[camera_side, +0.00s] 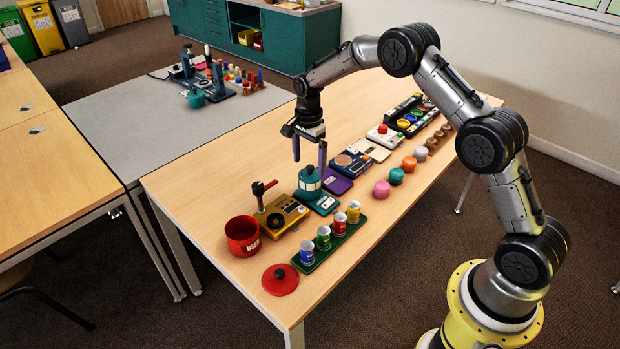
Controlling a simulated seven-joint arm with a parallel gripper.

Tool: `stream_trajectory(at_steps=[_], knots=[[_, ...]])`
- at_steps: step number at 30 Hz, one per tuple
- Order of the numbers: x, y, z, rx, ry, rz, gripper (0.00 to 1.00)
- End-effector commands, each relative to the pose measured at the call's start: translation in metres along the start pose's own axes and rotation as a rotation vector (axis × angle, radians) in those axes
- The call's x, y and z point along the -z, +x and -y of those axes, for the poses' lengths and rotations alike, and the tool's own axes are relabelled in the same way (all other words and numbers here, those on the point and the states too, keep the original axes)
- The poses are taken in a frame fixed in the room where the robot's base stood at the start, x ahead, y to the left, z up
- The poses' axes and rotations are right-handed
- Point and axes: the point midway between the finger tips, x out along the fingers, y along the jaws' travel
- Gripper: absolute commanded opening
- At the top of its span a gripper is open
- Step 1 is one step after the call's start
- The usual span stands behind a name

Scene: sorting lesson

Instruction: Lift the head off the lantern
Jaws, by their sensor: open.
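The lantern (310,184) is a teal, round piece with a pale band and a domed top, on a flat teal base (325,205). It stands upright near the middle of the wooden table. The domed top looks like its head (309,173). My gripper (309,164) points down over the lantern with its two purple fingers spread apart. One finger is on the left of the head and the other on its right, close to it. I cannot tell whether either finger touches it. Nothing shows between the fingers above the head.
A gold device with an upright lever (281,216) stands close on the left. A green tray (333,243) with several small cans is in front. A purple box (335,183) lies close behind. A red bin (242,236) and red lid (280,279) are at the near end.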

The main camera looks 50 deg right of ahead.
Motion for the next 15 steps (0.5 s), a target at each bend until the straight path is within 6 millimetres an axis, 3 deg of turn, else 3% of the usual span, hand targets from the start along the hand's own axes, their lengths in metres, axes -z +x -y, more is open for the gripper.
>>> stream_trajectory(at_steps=[5, 15], knots=[[0.000, 0.012, -0.001, -0.002, 0.000, 0.000, 1.00], [0.002, 0.054, -0.003, -0.001, 0.000, 0.000, 1.00]])
